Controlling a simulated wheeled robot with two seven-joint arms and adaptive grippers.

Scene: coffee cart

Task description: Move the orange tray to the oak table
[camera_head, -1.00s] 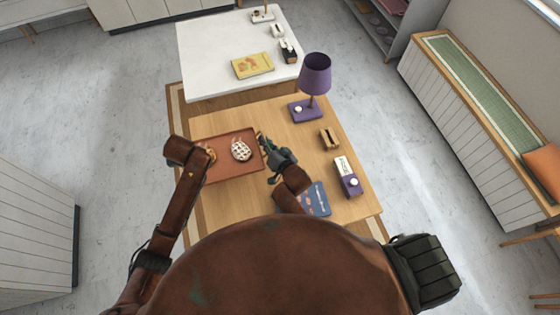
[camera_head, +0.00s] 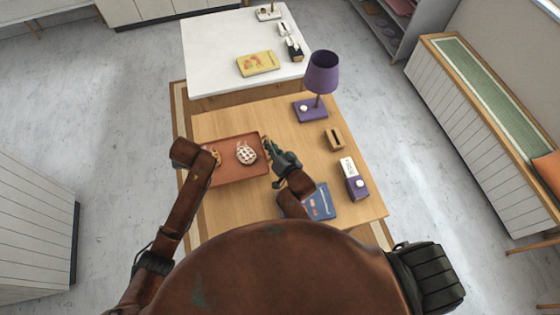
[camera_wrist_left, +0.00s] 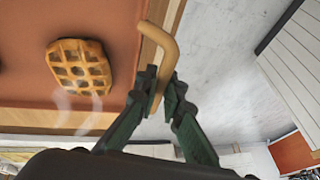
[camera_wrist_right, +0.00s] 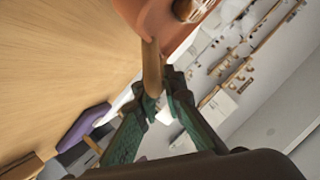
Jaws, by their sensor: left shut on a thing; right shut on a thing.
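The orange tray (camera_head: 235,174) is over the left part of the oak table (camera_head: 300,150) in the head view. I cannot tell whether it touches the tabletop. My right gripper (camera_head: 269,148) is shut on the right handle, which shows in the right wrist view (camera_wrist_right: 151,66).
A purple lamp (camera_head: 321,72), a wooden holder (camera_head: 334,138), a purple-and-white box (camera_head: 354,180) and a blue booklet (camera_head: 320,203) stand or lie on the oak table's right side. A white table (camera_head: 215,55) with a yellow booklet (camera_head: 258,63) adjoins the far side.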

